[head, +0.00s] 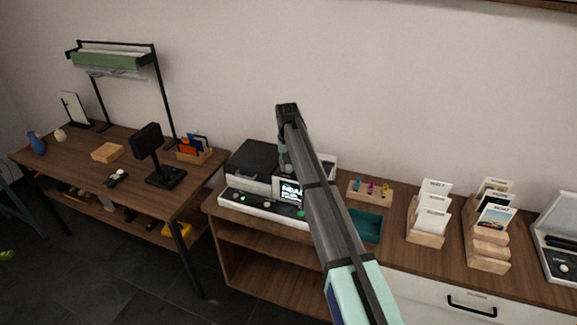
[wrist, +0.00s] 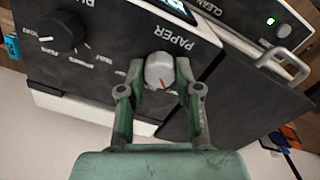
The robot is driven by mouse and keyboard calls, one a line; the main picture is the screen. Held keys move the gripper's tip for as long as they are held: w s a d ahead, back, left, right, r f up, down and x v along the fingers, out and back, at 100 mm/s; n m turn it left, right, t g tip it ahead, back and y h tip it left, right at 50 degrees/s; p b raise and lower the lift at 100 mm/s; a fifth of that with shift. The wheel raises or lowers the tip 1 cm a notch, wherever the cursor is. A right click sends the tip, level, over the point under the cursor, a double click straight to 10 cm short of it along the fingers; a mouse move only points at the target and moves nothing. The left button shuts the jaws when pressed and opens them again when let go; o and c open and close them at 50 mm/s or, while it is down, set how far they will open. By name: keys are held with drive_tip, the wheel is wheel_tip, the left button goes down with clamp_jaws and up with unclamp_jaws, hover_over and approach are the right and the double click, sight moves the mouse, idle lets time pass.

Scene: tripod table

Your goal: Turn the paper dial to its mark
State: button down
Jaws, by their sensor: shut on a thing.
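The paper dial (wrist: 158,68) is a light grey knob with a red pointer line, under the word PAPER on the dark printer panel in the wrist view. My gripper (wrist: 159,88) has its two green fingers on either side of the knob, shut on it. The red line points toward the lower side of the picture, tilted slightly. Any marks around the dial are hidden by the fingers or not readable. In the head view the printer (head: 252,166) stands on the wooden counter, and my arm hides its dials.
Another black dial (wrist: 62,30) with labels sits left of the paper dial. A metal handle (wrist: 290,57) and a green-lit button (wrist: 270,21) are at the right. In the head view, a teal tray (head: 367,226) and card holders (head: 428,236) stand right of the printer.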

sight(288, 166)
drive_tip(key=c, duration=0.8)
unclamp_jaws()
wheel_tip(288, 166, up, 12)
drive_tip(key=shift+a, duration=0.15)
